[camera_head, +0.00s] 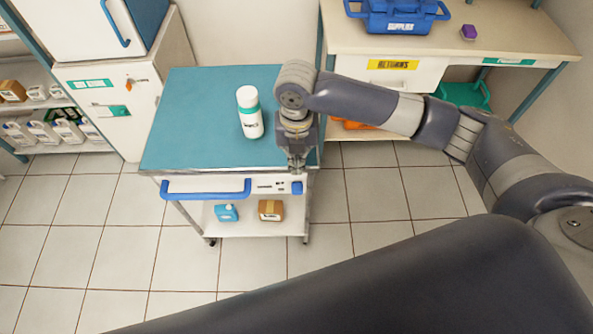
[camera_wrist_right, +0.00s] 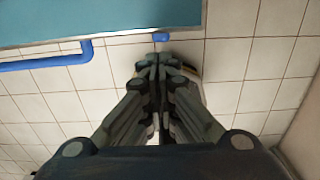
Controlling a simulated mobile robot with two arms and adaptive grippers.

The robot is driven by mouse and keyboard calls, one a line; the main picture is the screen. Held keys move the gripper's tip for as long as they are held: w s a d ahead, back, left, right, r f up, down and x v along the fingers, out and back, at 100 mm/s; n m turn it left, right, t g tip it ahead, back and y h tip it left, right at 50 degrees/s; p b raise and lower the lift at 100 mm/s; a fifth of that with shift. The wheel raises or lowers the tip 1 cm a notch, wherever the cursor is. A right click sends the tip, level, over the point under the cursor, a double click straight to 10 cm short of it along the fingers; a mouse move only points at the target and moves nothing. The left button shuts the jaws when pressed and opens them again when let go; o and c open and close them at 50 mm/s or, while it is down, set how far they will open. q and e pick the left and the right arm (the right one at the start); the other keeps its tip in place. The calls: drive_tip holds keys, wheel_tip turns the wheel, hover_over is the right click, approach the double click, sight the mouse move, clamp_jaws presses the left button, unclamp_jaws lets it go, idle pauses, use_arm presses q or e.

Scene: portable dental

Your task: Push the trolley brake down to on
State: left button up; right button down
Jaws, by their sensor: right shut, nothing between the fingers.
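The trolley (camera_head: 200,110) has a teal top, a white front panel and a blue push handle (camera_head: 205,189). A small blue brake piece (camera_head: 297,187) sits at the right end of the front panel, beside small dark markings. It also shows in the wrist view (camera_wrist_right: 160,37), just beyond my fingertips. My right gripper (camera_head: 296,166) points down at the trolley's front right edge, right above the brake. Its fingers are together and empty in the wrist view (camera_wrist_right: 158,62). I cannot tell whether they touch the brake. My left gripper is not in view.
A white bottle with a teal band (camera_head: 250,112) stands on the trolley top. A blue container (camera_head: 227,212) and a brown box (camera_head: 271,210) sit on its lower shelf. A desk (camera_head: 490,40) with a blue case (camera_head: 398,17) stands at the back right. Floor in front is clear.

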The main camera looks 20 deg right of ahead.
sight(296, 193)
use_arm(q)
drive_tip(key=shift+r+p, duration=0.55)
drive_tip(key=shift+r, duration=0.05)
use_arm(e)
wheel_tip(296, 193, down, 13)
